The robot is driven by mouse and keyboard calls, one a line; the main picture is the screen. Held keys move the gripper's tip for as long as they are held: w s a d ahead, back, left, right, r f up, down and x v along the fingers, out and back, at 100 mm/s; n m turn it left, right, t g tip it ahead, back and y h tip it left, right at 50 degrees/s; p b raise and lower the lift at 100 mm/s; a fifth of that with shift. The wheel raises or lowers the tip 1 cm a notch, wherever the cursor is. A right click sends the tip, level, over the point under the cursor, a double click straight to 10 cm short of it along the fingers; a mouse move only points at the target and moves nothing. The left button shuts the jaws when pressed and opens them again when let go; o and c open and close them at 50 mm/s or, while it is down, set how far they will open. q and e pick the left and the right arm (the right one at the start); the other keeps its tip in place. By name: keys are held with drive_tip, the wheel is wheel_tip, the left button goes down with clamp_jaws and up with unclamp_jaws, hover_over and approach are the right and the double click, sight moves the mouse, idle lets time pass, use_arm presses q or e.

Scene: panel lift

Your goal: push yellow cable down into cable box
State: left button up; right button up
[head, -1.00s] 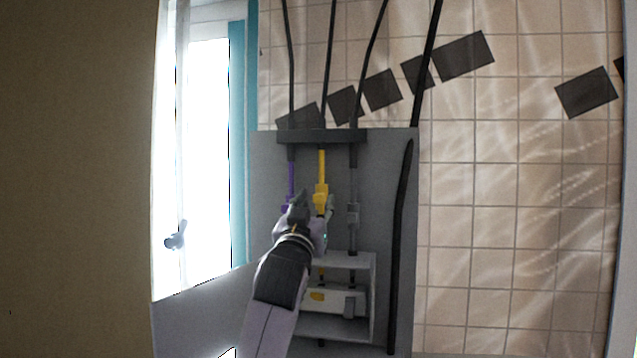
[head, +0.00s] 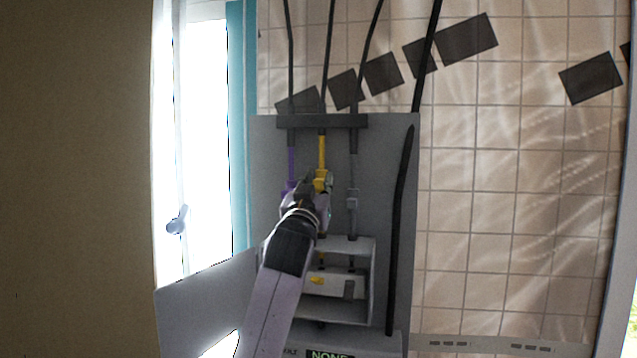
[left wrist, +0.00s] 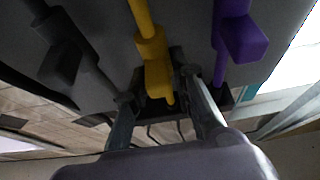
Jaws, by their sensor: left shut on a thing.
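The yellow cable (head: 322,150) hangs down the grey panel between the purple cable (head: 291,160) and the grey cable (head: 353,170). My left gripper (head: 318,187) is at the thicker yellow block on this cable. In the left wrist view the yellow cable (left wrist: 152,48) runs between the two fingers of my left gripper (left wrist: 160,90), which are shut on its block. The purple cable (left wrist: 232,40) stands to one side there. The cable box (head: 360,245) is an open grey frame below the gripper, with a light bar carrying a yellow mark. My arm partly hides the box. My right gripper is not in view.
A thick black cable (head: 398,220) runs down the panel's right side. A dark bar (head: 322,121) crosses the cables above. An open panel door (head: 205,290) stands at lower left. A tiled wall (head: 500,220) lies to the right.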

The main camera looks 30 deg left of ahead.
use_arm(q)
clamp_jaws()
wheel_tip(320, 180, down, 4)
drive_tip(key=b, duration=0.3)
drive_tip(key=shift+f, duration=0.25)
drive_tip(key=shift+w+f, duration=0.1)
drive_tip(key=shift+f, duration=0.05)
drive_tip(key=shift+o, duration=1.7)
unclamp_jaws()
drive_tip(key=shift+o, duration=1.2)
